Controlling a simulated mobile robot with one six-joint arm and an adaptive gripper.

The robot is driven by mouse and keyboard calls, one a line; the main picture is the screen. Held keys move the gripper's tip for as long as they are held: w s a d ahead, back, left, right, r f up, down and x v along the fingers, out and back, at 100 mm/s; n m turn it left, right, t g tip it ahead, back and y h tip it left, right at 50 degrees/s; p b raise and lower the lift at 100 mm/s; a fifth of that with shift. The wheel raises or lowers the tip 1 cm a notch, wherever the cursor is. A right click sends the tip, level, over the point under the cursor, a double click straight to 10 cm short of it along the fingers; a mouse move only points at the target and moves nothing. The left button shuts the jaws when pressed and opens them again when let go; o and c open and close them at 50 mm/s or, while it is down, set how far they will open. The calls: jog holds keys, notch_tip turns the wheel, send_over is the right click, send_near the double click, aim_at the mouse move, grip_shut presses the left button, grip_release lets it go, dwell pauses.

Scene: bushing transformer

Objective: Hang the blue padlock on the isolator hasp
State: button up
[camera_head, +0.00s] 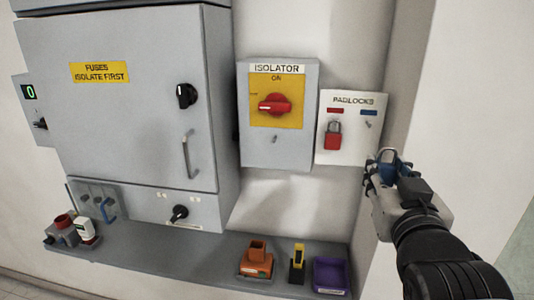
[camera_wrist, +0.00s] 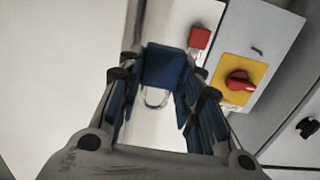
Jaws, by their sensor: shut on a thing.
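The grey isolator box (camera_head: 252,145) is further left, apart from the gripper. Its red handle (camera_head: 275,104) lies horizontal on a yellow plate marked ON. A small metal peg, seemingly the hasp (camera_head: 275,139), projects below the plate; it also shows in the wrist view (camera_wrist: 257,51).
The padlock board (camera_head: 350,148) has a red padlock (camera_head: 333,137) on its left peg; the right peg (camera_head: 368,124) is bare. The shelf (camera_head: 215,259) below carries an orange device (camera_head: 257,262), a yellow-black tool (camera_head: 297,265) and a purple tray (camera_head: 331,262). A large grey cabinet (camera_head: 120,120) stands left.

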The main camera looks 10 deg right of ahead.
jog(key=shift+s+r, duration=0.15)
jog(key=shift+s, duration=0.2)
jog(key=shift+r, duration=0.5)
jog(key=shift+p, duration=0.3)
jog(key=shift+a, duration=0.1)
